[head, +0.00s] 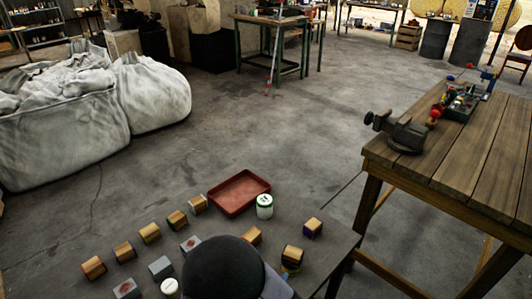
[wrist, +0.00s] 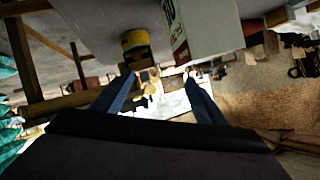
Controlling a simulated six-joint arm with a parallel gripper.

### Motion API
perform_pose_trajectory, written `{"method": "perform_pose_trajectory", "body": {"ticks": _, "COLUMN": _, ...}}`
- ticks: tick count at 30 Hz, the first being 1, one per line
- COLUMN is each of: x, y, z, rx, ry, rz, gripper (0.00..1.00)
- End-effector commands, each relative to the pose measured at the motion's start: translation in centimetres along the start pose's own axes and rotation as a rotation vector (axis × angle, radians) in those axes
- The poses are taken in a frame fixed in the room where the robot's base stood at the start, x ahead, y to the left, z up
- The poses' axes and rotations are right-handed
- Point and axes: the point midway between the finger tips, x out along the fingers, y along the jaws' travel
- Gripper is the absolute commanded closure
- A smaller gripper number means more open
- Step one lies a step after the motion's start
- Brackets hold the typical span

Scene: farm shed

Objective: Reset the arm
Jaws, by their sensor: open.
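My gripper (wrist: 160,78) shows in the wrist view as two dark blue fingers set well apart. Nothing is between the fingertips but the distant, bright, cluttered background. In the head view a dark rounded part of my own arm covers the near middle of the table, and the fingers cannot be made out there.
The low grey table (head: 215,232) holds several wood and grey blocks, a red tray (head: 238,192), a white jar (head: 264,206) and a white-topped container (head: 170,288). A wooden workbench (head: 460,150) with a vise (head: 405,133) stands right. White sacks (head: 65,120) stand left.

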Motion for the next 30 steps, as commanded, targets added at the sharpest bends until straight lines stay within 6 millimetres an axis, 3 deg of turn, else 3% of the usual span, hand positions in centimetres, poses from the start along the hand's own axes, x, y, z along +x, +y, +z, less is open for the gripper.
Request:
{"method": "perform_pose_trajectory", "body": {"ticks": 4, "x": 2.2, "y": -3.5, "z": -2.9, "rx": 0.282, "ry": -0.183, "rz": -0.013, "gripper": 0.34}}
{"method": "perform_pose_trajectory", "body": {"ticks": 8, "x": 2.2, "y": -4.1, "z": -2.2, "rx": 0.187, "ry": -0.401, "rz": -0.022, "gripper": 0.34}}
{"method": "perform_pose_trajectory", "body": {"ticks": 14, "x": 0.3, "y": -3.2, "z": -3.4, "rx": -0.008, "ry": -0.68, "rz": -0.066, "gripper": 0.34}}
{"method": "perform_pose_trajectory", "body": {"ticks": 20, "x": -3.2, "y": 1.2, "z": -6.2, "rx": -0.266, "ry": -0.907, "rz": -0.089, "gripper": 0.34}}
{"method": "perform_pose_trajectory", "body": {"ticks": 27, "x": -7.9, "y": 9.2, "z": -10.4, "rx": -0.553, "ry": -1.111, "rz": -0.038, "gripper": 0.34}}
{"method": "perform_pose_trajectory", "body": {"ticks": 30, "x": -9.4, "y": 11.7, "z": -11.8, "rx": -0.629, "ry": -1.166, "rz": -0.008, "gripper": 0.34}}
